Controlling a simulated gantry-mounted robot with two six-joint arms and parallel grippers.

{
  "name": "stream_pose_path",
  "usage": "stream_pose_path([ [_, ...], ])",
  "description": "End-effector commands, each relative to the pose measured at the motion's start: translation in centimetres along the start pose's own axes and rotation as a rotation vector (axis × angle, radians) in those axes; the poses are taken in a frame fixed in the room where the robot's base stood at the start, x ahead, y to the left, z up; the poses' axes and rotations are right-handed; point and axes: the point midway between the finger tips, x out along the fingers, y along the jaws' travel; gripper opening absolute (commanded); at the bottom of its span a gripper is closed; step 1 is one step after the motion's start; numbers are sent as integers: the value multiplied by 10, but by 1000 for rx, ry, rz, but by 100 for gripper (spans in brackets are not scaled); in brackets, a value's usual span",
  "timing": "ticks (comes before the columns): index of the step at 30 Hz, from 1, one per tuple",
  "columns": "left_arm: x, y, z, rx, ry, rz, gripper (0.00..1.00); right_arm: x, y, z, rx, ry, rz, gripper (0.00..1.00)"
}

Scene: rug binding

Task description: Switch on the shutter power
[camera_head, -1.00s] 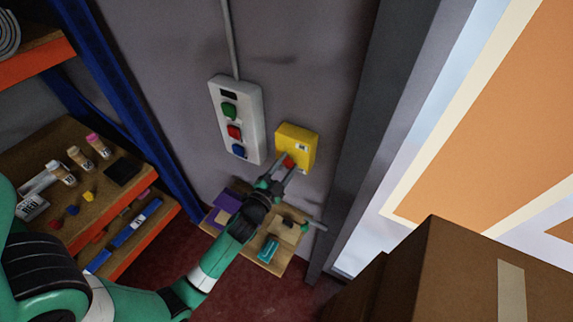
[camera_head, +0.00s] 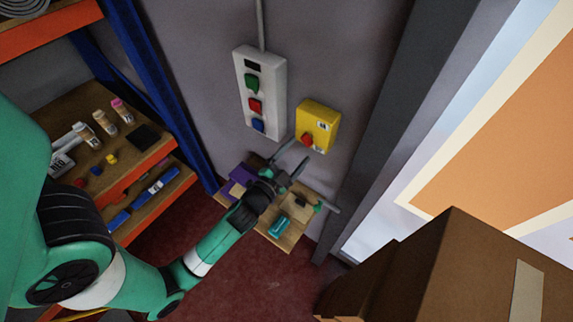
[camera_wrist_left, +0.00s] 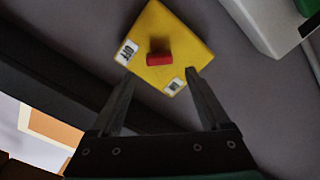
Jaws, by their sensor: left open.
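The yellow switch box (camera_head: 319,118) is on the grey wall, with a red knob (camera_head: 307,140) on its front. In the left wrist view the box (camera_wrist_left: 178,30) fills the upper middle, and its red knob (camera_wrist_left: 158,59) lies nearly crosswise. My left gripper (camera_head: 301,150) is open just below and in front of the knob. In the wrist view its fingers (camera_wrist_left: 161,74) are spread wide with nothing between them, apart from the knob. My right gripper is not in view.
A white control box (camera_head: 262,92) with green, red and blue buttons is left of the yellow box. A small wooden shelf (camera_head: 290,240) with items is under my gripper. Left are shelves (camera_head: 150,205); right are a dark post (camera_head: 370,130) and cardboard box (camera_head: 450,265).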

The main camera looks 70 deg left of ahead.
Motion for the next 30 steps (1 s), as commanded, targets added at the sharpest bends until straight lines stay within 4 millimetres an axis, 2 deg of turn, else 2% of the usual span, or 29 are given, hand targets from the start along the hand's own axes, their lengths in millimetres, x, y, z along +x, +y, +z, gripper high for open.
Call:
stream_pose_path([
  [3,-30,4,3,1,1,3,80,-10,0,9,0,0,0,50],
  [9,-61,2,2,-1,0,2,80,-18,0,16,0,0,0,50],
  [13,-66,0,0,-1,0,0,80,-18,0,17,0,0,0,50],
  [28,-65,0,0,-1,0,0,80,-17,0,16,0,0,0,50],
  [30,-65,-2,-8,-2,10,7,80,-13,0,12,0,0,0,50],
])
